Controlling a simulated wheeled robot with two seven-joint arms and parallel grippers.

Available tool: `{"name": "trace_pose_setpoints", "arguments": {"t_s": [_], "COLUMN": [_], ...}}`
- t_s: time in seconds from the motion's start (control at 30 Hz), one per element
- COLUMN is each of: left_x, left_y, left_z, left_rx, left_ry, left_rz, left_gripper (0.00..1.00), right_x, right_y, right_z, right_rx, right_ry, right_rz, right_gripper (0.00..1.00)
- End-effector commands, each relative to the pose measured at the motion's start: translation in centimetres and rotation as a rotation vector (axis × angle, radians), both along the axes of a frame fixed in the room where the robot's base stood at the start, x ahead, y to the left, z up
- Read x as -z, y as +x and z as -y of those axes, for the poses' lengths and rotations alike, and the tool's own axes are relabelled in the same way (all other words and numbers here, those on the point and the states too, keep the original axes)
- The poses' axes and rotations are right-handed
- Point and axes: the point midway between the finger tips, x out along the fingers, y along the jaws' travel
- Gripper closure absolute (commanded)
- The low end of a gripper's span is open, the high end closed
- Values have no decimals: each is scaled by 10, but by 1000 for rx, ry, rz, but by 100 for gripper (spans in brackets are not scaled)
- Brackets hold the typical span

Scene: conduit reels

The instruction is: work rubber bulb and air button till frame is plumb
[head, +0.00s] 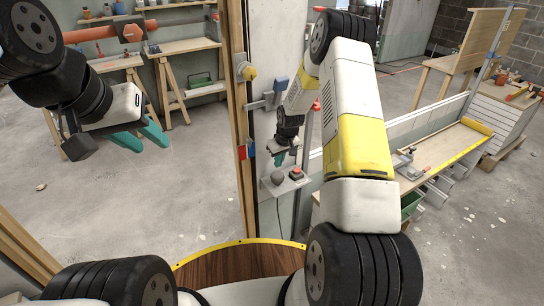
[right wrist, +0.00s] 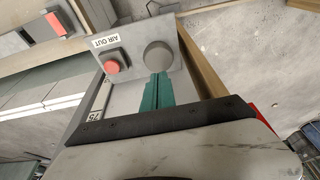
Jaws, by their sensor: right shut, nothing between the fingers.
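A grey round rubber bulb (head: 277,178) and a red air button (head: 296,173) sit side by side on a small grey plate beside the upright wooden frame (head: 241,130). In the right wrist view the bulb (right wrist: 159,56) is just beyond my fingertips; the red button (right wrist: 112,65) is left of it, under an "AIR OUT" label. My right gripper (head: 281,158) is shut and empty, tips close to the bulb; I cannot tell whether they touch it. My left gripper (head: 141,139) is open and empty, well away at the left. I cannot judge whether the frame is plumb.
A workbench (head: 438,150) with a yellow edge stands at right. Trestle tables (head: 180,47) stand at back left. The floor at left is mostly clear.

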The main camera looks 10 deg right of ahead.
Motion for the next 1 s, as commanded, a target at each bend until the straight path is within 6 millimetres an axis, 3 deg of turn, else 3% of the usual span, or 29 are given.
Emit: {"name": "trace_pose_setpoints", "arguments": {"t_s": [0.2,0.4,1.0], "left_x": [0,0,0], "left_y": [0,0,0], "left_z": [0,0,0], "left_rx": [0,0,0], "left_ry": [0,0,0], "left_rz": [0,0,0], "left_gripper": [64,64,64], "right_x": [-49,-74,-80], "right_y": [-11,-18,-20], "right_z": [6,8,8], "right_rx": [2,1,1], "right_ry": [0,0,0], "right_rz": [4,2,2], "right_gripper": [100,100,100]}}
